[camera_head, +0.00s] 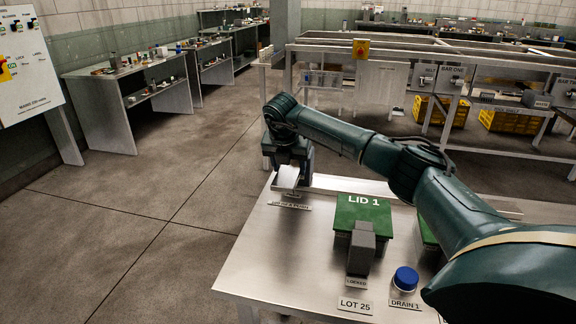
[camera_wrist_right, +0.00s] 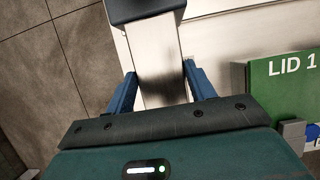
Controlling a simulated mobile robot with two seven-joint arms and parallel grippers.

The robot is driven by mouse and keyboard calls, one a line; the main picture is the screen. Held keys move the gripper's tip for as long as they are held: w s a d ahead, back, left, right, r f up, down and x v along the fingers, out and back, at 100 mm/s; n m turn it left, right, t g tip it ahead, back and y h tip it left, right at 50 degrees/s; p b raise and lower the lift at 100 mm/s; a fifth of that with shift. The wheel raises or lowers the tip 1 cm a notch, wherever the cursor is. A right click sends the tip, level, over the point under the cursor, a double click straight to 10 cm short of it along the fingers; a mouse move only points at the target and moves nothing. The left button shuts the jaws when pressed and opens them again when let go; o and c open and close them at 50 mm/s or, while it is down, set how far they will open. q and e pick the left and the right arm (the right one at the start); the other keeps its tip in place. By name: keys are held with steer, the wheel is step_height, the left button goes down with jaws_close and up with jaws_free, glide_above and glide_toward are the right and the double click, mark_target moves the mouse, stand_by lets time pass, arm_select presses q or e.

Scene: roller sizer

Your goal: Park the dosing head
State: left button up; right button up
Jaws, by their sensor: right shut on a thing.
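My right gripper (camera_head: 290,170) is over the far left corner of the steel table, pointing down. In the right wrist view its two blue fingers (camera_wrist_right: 160,82) are shut on a pale metal block with a dark end (camera_wrist_right: 155,48), which I take to be the dosing head. In the head view a pale part of the block (camera_head: 287,178) shows under the gripper, by a small label plate (camera_head: 290,206) too small to read surely. I cannot tell whether the block touches the table or a holder. My left gripper is not in view.
On the steel table (camera_head: 262,262), a green lid marked LID 1 (camera_head: 362,212) is right of the gripper, with a grey block (camera_head: 361,248) in front. A blue cap (camera_head: 405,279) stands by the DRAIN 1 label. The table's front left is clear. A roller frame (camera_head: 430,62) stands behind.

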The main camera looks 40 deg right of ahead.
steer(key=shift+w+a+r, duration=0.15)
steer(key=shift+a, duration=0.05)
steer(key=o, duration=1.4)
steer(key=v, duration=1.3)
steer(key=shift+b, duration=0.45)
steer(key=shift+a, duration=0.1)
